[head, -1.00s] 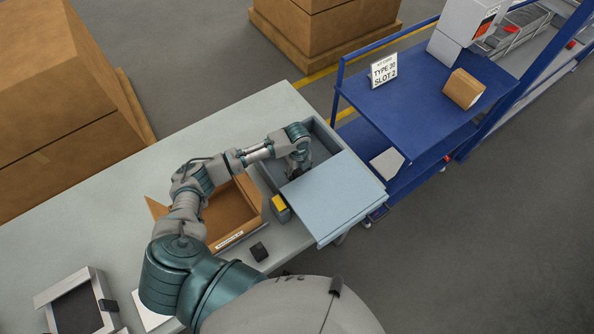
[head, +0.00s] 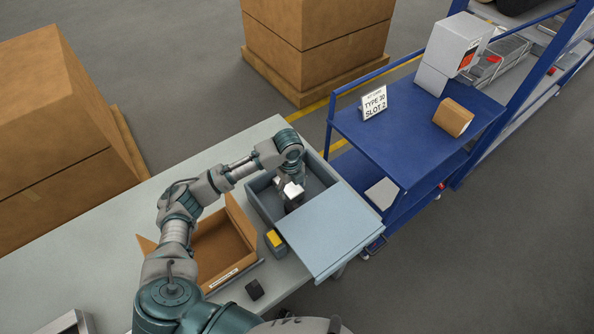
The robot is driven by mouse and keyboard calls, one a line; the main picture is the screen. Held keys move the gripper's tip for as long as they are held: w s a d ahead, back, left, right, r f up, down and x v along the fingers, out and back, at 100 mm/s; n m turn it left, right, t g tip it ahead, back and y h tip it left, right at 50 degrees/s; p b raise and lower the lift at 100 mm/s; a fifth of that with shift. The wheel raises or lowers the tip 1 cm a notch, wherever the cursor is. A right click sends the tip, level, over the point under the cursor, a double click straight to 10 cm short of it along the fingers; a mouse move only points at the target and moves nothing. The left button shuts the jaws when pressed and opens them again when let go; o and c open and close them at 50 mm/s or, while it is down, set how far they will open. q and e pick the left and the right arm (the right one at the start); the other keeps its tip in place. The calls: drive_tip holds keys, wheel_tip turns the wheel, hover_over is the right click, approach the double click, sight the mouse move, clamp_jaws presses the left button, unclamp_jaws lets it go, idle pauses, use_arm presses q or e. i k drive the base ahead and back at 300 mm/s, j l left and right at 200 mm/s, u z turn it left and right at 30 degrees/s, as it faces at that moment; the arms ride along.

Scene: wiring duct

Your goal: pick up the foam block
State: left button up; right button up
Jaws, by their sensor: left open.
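My left gripper (head: 292,204) is over the open part of the grey bin (head: 257,201), pointing down into it. It is open; its fingertips are small and dark here. No foam block can be made out for certain; the inside of the bin is partly hidden by my gripper and by the pale blue lid panel (head: 328,232) over its near right part. My right gripper is out of view.
An open cardboard box (head: 225,250) stands left of the bin. A small yellow-topped block (head: 275,238) sits at the bin's near left side, and a black block (head: 254,290) lies on the table (head: 120,222). A blue cart (head: 400,125) stands to the right.

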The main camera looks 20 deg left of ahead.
sight(255, 291)
drive_tip(key=k+l, duration=0.5)
drive_tip(key=k, duration=0.15)
drive_tip(key=k+l, duration=0.5)
drive_tip(key=k, duration=0.2)
